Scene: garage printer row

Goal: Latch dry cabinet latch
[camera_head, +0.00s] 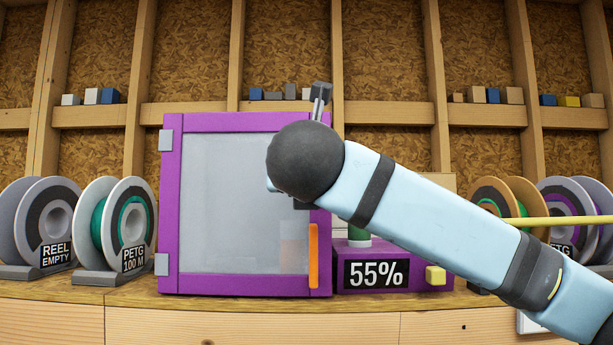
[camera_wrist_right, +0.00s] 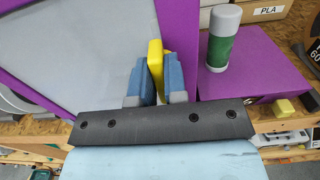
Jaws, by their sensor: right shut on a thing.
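The dry cabinet (camera_head: 190,284) has a purple frame and a grey translucent door panel (camera_head: 225,200), with an orange handle (camera_head: 313,255) at its lower right. The door looks closed against the frame. My right arm crosses in front of the cabinet's right side, and its dark wrist hides the latch area in the head view. In the right wrist view my right gripper (camera_wrist_right: 155,72) has its two blue-grey fingers closed around a yellow latch piece (camera_wrist_right: 155,52) at the purple frame's edge. The latch's exact position is partly hidden by the fingers. My left gripper is not in view.
A purple box (camera_head: 437,291) reading 55%, with a yellow knob (camera_head: 435,275), stands right of the cabinet. A green-and-grey cylinder (camera_wrist_right: 223,40) stands on it. Filament reels (camera_head: 125,225) line both sides of the wooden bench (camera_head: 220,312). Small blocks sit on the wall ledges.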

